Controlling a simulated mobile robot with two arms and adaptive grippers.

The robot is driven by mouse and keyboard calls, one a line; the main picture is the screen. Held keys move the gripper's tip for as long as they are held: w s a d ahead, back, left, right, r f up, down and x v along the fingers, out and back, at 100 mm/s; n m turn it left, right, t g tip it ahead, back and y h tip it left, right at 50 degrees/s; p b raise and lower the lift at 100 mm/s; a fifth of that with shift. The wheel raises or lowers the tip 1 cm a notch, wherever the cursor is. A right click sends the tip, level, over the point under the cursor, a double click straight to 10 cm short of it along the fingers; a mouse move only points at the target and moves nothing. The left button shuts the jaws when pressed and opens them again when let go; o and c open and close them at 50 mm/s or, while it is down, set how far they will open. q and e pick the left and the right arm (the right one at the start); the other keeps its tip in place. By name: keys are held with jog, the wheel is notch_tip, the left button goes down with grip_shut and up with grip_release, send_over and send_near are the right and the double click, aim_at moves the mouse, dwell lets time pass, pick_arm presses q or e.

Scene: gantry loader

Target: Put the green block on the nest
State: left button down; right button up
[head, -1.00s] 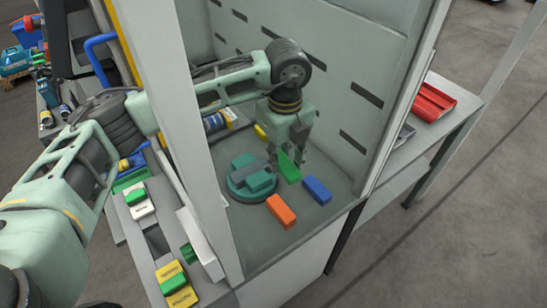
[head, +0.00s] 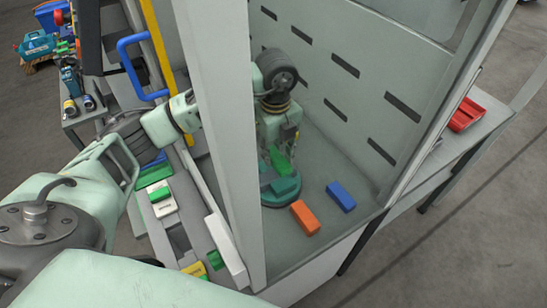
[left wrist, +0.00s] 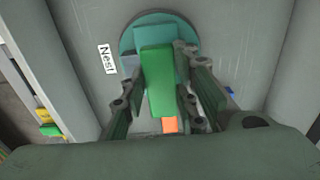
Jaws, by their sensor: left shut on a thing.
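My left gripper (head: 279,148) is shut on the green block (head: 281,162), inside the grey enclosure. In the left wrist view the green block (left wrist: 158,82) stands out between the two fingers. The nest (head: 288,198) is a round teal base with raised teal parts, on the enclosure floor. In the head view the block shows just above it, partly overlapping it. In the left wrist view the nest (left wrist: 129,42) lies behind the block, beside a "Nest" label (left wrist: 107,60). The block seems apart from the nest, but the exact gap cannot be told. My right gripper is not in view.
An orange block (head: 305,217) and a blue block (head: 341,196) lie on the floor right of the nest. The slotted wall (head: 345,95) stands behind. A red tray (head: 466,115) sits outside at right.

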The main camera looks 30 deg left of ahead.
pick_arm(q)
jog(key=shift+a+f, duration=0.15)
jog(key=shift+a, duration=0.1)
jog(key=shift+f+p, duration=0.3)
jog(key=shift+f, duration=0.05)
notch_tip(320, 180, down, 2)
jog(key=shift+d+f+p, duration=0.1)
jog(key=shift+f+p, duration=0.15)
jog(key=shift+p, duration=0.25)
jog(key=shift+f, duration=0.45)
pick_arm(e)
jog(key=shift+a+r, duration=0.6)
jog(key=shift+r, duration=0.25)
pick_arm(q)
jog(key=shift+f, duration=0.15)
jog(key=c, duration=1.4)
grip_release()
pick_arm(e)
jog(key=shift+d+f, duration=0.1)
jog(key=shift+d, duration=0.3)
